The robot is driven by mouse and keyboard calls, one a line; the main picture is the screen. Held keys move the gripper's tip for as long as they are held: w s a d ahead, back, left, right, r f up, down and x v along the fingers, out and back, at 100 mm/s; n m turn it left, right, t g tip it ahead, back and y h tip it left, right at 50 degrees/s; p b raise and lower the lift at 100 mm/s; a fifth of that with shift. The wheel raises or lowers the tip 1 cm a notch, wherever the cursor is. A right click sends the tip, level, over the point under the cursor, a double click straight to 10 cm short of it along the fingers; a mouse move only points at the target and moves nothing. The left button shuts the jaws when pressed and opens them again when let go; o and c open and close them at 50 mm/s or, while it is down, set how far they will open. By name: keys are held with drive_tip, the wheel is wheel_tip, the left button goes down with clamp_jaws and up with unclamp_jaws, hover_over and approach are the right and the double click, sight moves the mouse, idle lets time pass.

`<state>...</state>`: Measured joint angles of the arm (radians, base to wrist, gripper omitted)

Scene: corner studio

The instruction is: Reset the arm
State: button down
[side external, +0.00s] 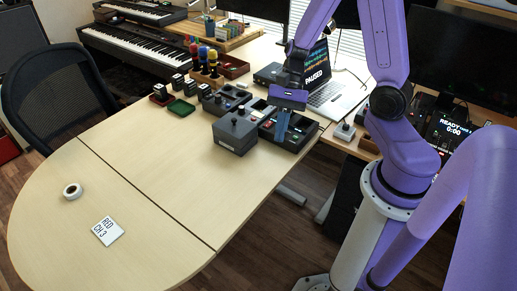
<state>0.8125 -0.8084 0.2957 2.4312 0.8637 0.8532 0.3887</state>
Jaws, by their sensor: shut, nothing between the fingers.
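My gripper (281,127) is at the end of my purple arm, pointing down over the dark divided tray (303,137) near the table's right edge. Its blue-grey fingers are together with nothing seen between them. Whether the fingertips touch the tray or hang just above it I cannot tell. A grey box with a small black knob on top (235,134) stands just left of the gripper, apart from it.
The wooden table (120,190) is mostly clear at the front left, with a white tape roll (72,191) and a "RED CH 3" card (108,231). Small trays, boxes and colored-top items (203,57) stand behind. A laptop (335,92) is close behind the gripper.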

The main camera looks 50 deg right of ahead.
drive_tip(key=s+a+r+n+t+h, duration=0.1)
drive_tip(key=s+n, duration=0.5)
drive_tip(key=n, duration=0.6)
drive_tip(key=s+a+r+n+t+h, duration=0.1)
drive_tip(key=s+r+n+h, duration=0.4)
drive_tip(key=n, duration=0.8)
drive_tip(key=shift+s+a+r+h, duration=0.3)
drive_tip(key=shift+s+a+r, duration=0.55)
drive_tip(key=shift+s, duration=0.4)
drive_tip(key=shift+f, duration=0.1)
